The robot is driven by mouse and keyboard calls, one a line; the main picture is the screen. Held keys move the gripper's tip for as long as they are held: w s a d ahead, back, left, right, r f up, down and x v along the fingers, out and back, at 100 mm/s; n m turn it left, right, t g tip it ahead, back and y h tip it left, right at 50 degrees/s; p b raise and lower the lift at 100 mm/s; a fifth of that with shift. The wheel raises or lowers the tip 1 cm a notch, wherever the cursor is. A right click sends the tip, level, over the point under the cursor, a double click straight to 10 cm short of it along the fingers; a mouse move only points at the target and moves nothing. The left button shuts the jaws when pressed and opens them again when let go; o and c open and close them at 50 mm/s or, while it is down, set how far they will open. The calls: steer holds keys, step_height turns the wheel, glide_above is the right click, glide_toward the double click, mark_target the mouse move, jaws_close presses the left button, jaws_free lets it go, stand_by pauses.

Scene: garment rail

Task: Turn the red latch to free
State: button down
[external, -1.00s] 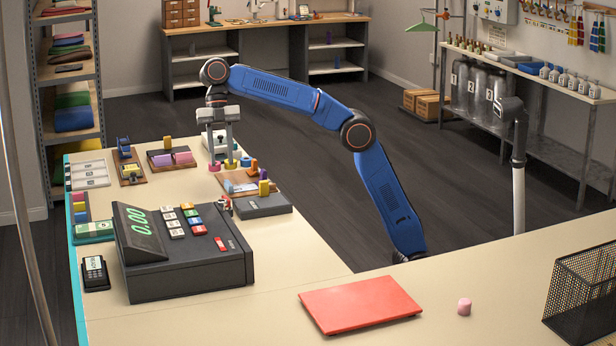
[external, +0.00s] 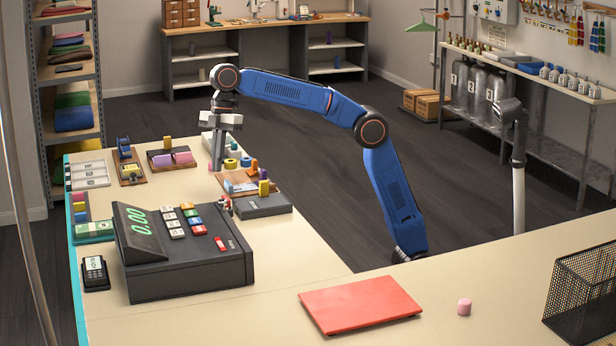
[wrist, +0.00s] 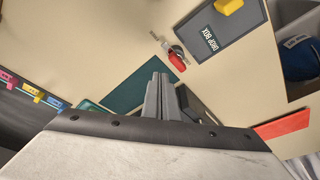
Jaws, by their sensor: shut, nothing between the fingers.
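The red latch (wrist: 177,62) appears to be the small red lever with a grey metal part beside the drop box in the wrist view. It also shows, very small, behind the right end of the cash register in the external view (external: 225,205). Its exact setting is too small to read. My gripper (external: 217,168) is shut and empty, pointing down over the far part of the counter, beyond the latch. Its fingertips (wrist: 158,78) sit side by side in the wrist view, below and left of the latch and apart from it.
The dark drop box (external: 270,207) with a yellow piece stands right of the latch. The cash register (external: 190,262) stands in front. Tape rolls (external: 231,164) and wooden boards with coloured pieces (external: 240,183) are near my gripper. A red mat (external: 360,303) lies on the near counter.

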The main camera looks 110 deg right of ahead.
steer(key=w+f+m, duration=0.1)
steer(key=f+m, duration=0.1)
steer(key=f, duration=0.1)
steer(key=w+f+m+t+h, duration=0.1)
steer(key=w+f+m, duration=0.1)
steer(key=f+m, duration=0.1)
steer(key=w+f+m+h, duration=0.1)
steer(key=f+m, duration=0.2)
steer(key=f, duration=0.1)
steer(key=shift+w+a+f+t, duration=0.15)
steer(key=shift+w+f+t, duration=0.05)
steer(key=shift+f+t, duration=0.2)
steer(key=shift+s+r, duration=0.25)
steer(key=shift+s, duration=0.9)
steer(key=shift+s+f, duration=0.1)
steer(key=shift+s, duration=0.75)
